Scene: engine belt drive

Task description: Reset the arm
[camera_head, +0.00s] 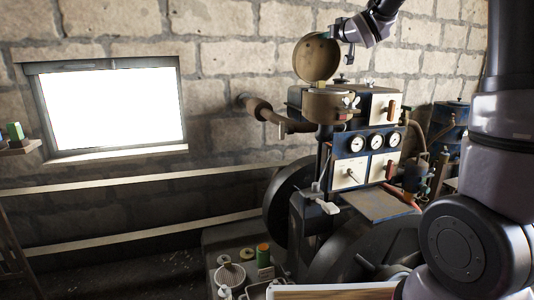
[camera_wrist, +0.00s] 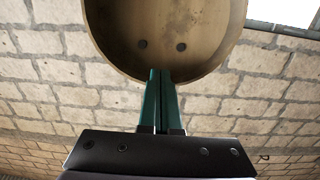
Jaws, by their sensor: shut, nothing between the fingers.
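My gripper (camera_wrist: 158,75) shows in the wrist view as two green fingers pressed together, with nothing between them. In the head view, the end of my arm comes down from the top right, and my gripper (camera_head: 343,32) is beside the raised round lid (camera_head: 316,58) of the machine. In the wrist view the hollow inner side of the round lid (camera_wrist: 170,30) fills the top middle, with two dark holes near its lower rim. The fingertips overlap this rim in the picture. I cannot tell if they touch it.
The engine machine has a panel with several gauges (camera_head: 357,144), a round pot (camera_head: 332,105) under the lid, and a flat plate (camera_head: 383,203) in front. A blue tank (camera_head: 450,125) stands to the right. A bright window (camera_head: 115,108) is in the brick wall at left.

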